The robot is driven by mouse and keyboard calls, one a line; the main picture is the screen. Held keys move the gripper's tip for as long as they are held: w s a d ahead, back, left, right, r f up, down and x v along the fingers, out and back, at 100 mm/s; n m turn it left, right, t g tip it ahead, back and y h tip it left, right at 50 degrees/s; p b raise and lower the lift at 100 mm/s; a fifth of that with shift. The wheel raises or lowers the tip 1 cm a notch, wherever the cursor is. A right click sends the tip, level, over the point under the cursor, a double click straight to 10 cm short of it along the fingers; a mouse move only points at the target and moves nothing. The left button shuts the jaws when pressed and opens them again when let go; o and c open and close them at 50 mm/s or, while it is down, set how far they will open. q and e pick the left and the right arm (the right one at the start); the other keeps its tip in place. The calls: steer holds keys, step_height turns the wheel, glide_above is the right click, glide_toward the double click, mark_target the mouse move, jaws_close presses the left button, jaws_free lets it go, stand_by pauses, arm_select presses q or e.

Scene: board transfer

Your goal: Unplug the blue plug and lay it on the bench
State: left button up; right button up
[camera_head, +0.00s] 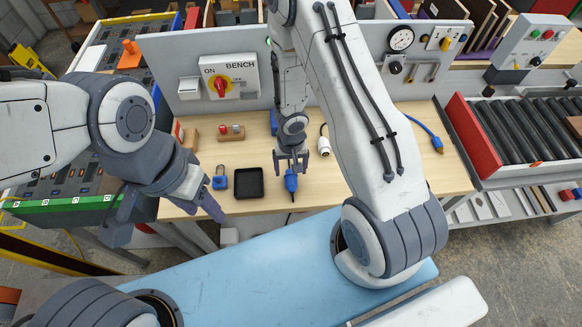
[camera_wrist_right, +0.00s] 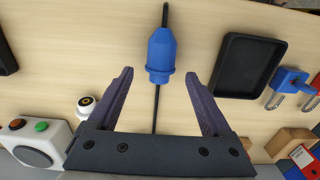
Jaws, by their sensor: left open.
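A blue plug (camera_head: 291,183) with a dark cable is near the front edge of the bench (camera_head: 330,185), right of a black tray (camera_head: 248,196). It also shows in the right wrist view (camera_wrist_right: 160,57). My right gripper (camera_head: 292,160) is open just behind the plug, and its fingertips (camera_wrist_right: 160,77) are apart on either side of the plug's near end, with gaps on both sides. I cannot tell whether the plug touches the bench top. A blue part (camera_head: 273,122) at the back panel is partly hidden by my right arm. My left gripper (camera_head: 208,203) is open and empty at the bench's front left.
A blue padlock (camera_head: 220,181) lies left of the tray. A white connector (camera_head: 323,144) and a blue cable with a blue end (camera_head: 437,143) lie to the right. A red-knob switch box (camera_head: 222,84) is on the panel. A roller conveyor (camera_head: 520,125) stands at right.

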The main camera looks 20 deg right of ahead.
mark_target(291, 173)
step_height(291, 173, up, 10)
steer(key=p, duration=1)
steer(key=shift+r+p, duration=0.25)
steer(key=shift+p, duration=0.05)
steer(key=a+r+n+t+h+b, duration=0.2)
steer(key=a+r+n+b, duration=0.25)
steer(key=r+b, duration=0.45)
steer(key=s+a+r+n+g+y+b, duration=0.1)
steer(key=s+a+n+b, duration=0.2)
steer(key=s, duration=0.6)
steer(key=s+a+r+n+g+y+b, duration=0.1)
steer(key=s+a+n+y+b, duration=0.1)
steer(key=s, duration=0.7)
steer(key=a+n+b, duration=0.1)
steer(key=a+b, duration=0.1)
steer(key=b, duration=0.1)
steer(key=shift+a+r+b, duration=0.15)
steer(key=shift+a+b, duration=0.2)
steer(key=shift+a, duration=0.05)
